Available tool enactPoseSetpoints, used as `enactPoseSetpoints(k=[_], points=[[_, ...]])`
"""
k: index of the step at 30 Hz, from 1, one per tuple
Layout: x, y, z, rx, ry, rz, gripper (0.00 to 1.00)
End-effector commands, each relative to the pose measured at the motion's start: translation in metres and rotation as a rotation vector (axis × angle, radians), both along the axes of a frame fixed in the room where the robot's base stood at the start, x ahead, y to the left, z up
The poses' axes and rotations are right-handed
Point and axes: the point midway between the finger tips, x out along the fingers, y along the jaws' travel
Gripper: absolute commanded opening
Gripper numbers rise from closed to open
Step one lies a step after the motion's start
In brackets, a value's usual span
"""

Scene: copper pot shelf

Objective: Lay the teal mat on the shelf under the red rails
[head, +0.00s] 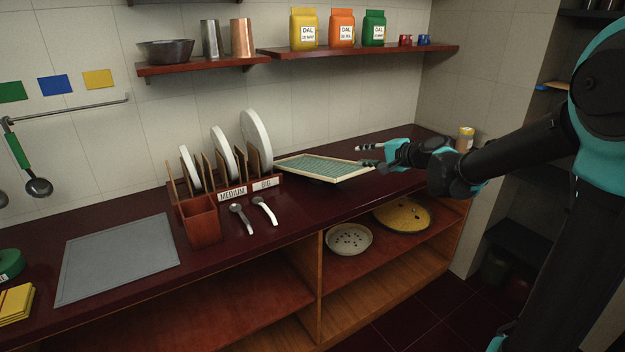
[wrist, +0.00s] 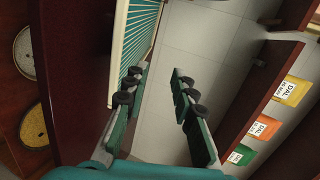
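The teal mat (head: 322,168) is a flat teal panel with a cream border, lying at the counter's back right beside the plate rack. A dark shadow shows under its front edge. Its teal stripes and cream edge also show in the wrist view (wrist: 139,40). My gripper (head: 366,156) is at the mat's right end with its fingers spread. In the wrist view my gripper (wrist: 155,82) has an empty gap between its fingers. The left finger overlaps the mat's edge; I cannot tell if they touch. I see no clearly separate red rails.
The rack (head: 205,222) holds several plates left of the mat. Two spoons (head: 252,216) lie in front. Dark red wall shelves (head: 350,51) hold dal packets and cups above. Below the counter are a colander (head: 348,239) and a yellow disc (head: 402,215); the lower shelf is bare.

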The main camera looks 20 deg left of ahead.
Motion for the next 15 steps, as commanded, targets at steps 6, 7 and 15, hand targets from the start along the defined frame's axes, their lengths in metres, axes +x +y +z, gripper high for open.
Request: enactPoseSetpoints(k=[6, 7, 15], points=[[-0.002, -0.004, 0.012, 0.0, 0.0, -0.001, 0.26], [-0.004, -0.006, 0.016, 0.0, 0.0, -0.001, 0.26], [-0.013, -0.02, 0.06, 0.0, 0.0, -0.001, 0.26]])
